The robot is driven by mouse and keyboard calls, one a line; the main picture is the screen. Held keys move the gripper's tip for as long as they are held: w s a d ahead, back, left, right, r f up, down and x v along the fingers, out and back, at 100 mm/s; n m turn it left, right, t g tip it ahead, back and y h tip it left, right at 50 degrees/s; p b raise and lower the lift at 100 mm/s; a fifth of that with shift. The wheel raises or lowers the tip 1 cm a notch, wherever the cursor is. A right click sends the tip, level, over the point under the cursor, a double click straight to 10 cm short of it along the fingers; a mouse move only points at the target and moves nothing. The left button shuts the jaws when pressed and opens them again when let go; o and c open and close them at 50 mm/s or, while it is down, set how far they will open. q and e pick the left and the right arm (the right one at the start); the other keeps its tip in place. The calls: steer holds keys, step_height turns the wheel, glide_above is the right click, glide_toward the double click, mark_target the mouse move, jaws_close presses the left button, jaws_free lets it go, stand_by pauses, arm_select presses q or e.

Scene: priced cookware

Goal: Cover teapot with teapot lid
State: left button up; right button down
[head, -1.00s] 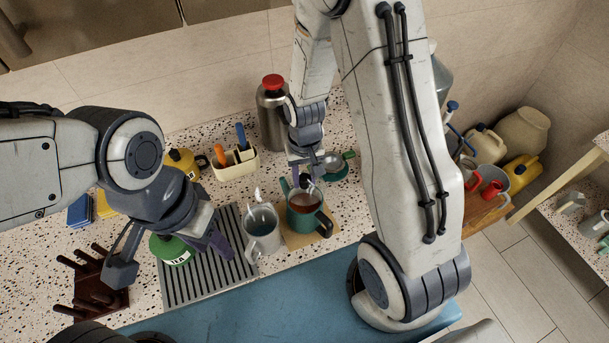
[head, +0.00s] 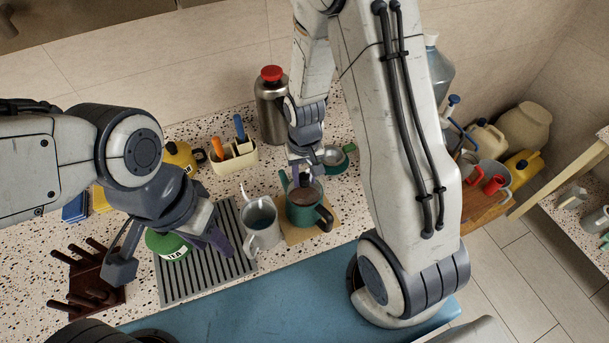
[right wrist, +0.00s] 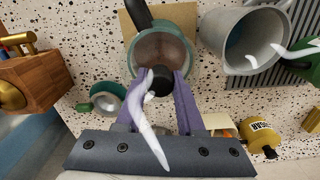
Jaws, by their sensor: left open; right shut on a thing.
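The green teapot (head: 305,214) with a black handle stands on a wooden board, and its spout points up and left. My right gripper (head: 304,177) is over its mouth, shut on a black knob (right wrist: 160,80). The knob seems to belong to a see-through teapot lid (right wrist: 163,48), with brown showing through it inside the green rim. The lid lies at the teapot's mouth; I cannot tell whether it is fully seated. The teapot also shows in the right wrist view (right wrist: 188,22). My left gripper (head: 168,252) is open and empty, its fingers above and either side of a green TEA canister (head: 165,242).
A grey mug (head: 262,232) stands close left of the teapot, by a ribbed mat (head: 195,280). A steel flask (head: 270,115) and a green pan (head: 350,149) stand behind. A dark wooden peg rack (head: 90,280) is at left. The blue front strip (head: 250,300) is clear.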

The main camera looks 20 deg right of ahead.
steer(key=shift+f, duration=0.1)
steer(key=shift+f+b, duration=0.75)
steer(key=shift+f, duration=0.2)
steer(key=shift+f, duration=0.1)
stand_by(1.1)
steer(key=shift+f, duration=0.25)
jaws_free()
stand_by(0.4)
steer(key=shift+r, duration=0.15)
